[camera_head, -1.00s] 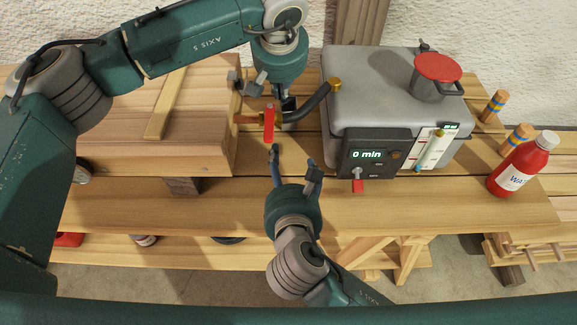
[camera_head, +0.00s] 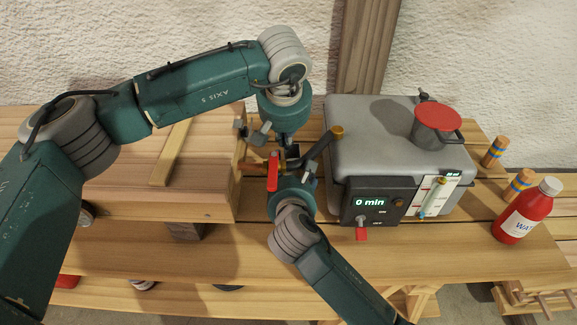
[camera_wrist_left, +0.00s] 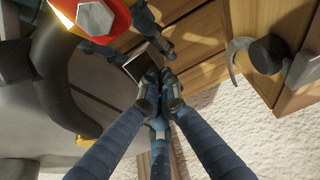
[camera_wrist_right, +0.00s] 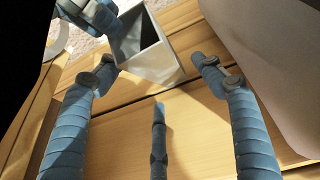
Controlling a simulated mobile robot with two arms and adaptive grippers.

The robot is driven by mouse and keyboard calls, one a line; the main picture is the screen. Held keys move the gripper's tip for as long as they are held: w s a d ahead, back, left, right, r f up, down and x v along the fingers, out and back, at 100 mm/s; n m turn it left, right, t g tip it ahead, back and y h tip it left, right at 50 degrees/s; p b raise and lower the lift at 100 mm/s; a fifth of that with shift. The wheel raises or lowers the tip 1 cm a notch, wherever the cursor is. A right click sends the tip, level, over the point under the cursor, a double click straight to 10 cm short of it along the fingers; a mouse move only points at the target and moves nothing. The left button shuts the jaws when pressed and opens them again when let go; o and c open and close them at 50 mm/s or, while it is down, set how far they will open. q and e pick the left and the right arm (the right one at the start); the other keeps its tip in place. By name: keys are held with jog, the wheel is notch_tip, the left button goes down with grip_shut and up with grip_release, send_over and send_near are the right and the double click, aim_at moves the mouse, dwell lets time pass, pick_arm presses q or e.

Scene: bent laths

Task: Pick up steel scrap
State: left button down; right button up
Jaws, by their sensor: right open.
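The steel scrap, a short square grey tube with an open end, shows in the right wrist view (camera_wrist_right: 152,52), in the left wrist view (camera_wrist_left: 143,60) and small in the head view (camera_head: 292,152). My left gripper (camera_head: 287,140) points down above it, its fingers close together at the tube's edge, seemingly pinching it. My right gripper (camera_head: 294,170) comes from the front; in the right wrist view its fingers (camera_wrist_right: 156,75) are spread, with the tube just beyond and between the tips. I see no firm contact there.
A red-handled valve (camera_head: 273,170) and dark hose (camera_head: 322,145) are close beside both grippers. The grey steam box (camera_head: 375,130) with its red-lidded filler (camera_head: 438,118) stands right, a wooden box (camera_head: 205,185) left. A red bottle (camera_head: 523,215) stands far right.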

aim_at(289, 169)
pick_arm(q)
jog(key=shift+f, duration=0.2)
pick_arm(e)
jog(key=shift+x, duration=1.4)
jog(key=c, duration=1.6)
pick_arm(q)
jog(key=shift+r, duration=0.65)
pick_arm(e)
jog(key=shift+f, duration=0.1)
pick_arm(q)
jog(key=shift+r, duration=0.1)
jog(key=shift+r, duration=0.3)
pick_arm(e)
jog(key=shift+f, duration=0.15)
pick_arm(q)
jog(key=v, duration=1.1)
jog(key=shift+s, duration=0.2)
